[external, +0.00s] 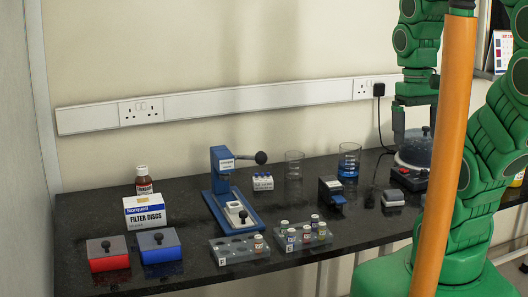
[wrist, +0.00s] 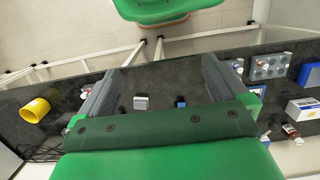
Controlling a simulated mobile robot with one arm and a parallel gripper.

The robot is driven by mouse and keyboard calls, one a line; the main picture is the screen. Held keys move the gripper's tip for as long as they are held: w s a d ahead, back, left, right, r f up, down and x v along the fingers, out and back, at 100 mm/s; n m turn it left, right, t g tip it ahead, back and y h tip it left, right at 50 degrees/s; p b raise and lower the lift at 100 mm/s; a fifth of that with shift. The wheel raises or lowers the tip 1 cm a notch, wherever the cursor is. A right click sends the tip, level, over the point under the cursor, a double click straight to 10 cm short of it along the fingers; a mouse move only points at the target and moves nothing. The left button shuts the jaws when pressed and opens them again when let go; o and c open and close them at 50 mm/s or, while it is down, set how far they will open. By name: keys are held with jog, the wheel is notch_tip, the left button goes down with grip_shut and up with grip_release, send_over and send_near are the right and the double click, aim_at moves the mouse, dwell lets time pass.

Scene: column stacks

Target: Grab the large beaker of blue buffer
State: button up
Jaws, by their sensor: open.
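The large beaker of blue buffer (external: 349,161) stands upright near the back of the black bench in the external view, clear glass with blue liquid in its lower part. My gripper (external: 414,128) is to the right of the beaker in the picture, pointing down above the heater area and apart from the beaker. In the wrist view my gripper (wrist: 158,78) has its two grey fingers wide apart with nothing between them but bench surface and small items beyond. I cannot make out the beaker in the wrist view.
An empty glass beaker (external: 294,165) stands left of the blue one. A dark device (external: 331,190) stands in front, with a small grey block (external: 393,197) to its right. A heater (external: 408,176) sits below my gripper. A blue press (external: 224,180) and vial racks stand further left.

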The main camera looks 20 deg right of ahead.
jog(key=w+a+r+m+t+y, duration=0.15)
jog(key=w+a+m+y, duration=0.4)
jog(key=w, duration=0.65)
jog(key=m+t+y, duration=0.3)
jog(key=m+t, duration=0.8)
jog(key=m, duration=1.2)
send_over(358, 165)
jog(key=s+d, duration=0.4)
jog(key=shift+h, duration=0.25)
jog(key=f, duration=2.7)
jog(key=shift+w+a+f, duration=0.1)
jog(key=shift+a+f, duration=0.1)
jog(key=shift+a, duration=0.1)
jog(key=shift+w+f, duration=0.1)
jog(key=shift+f, duration=0.45)
jog(key=shift+x, duration=3.8)
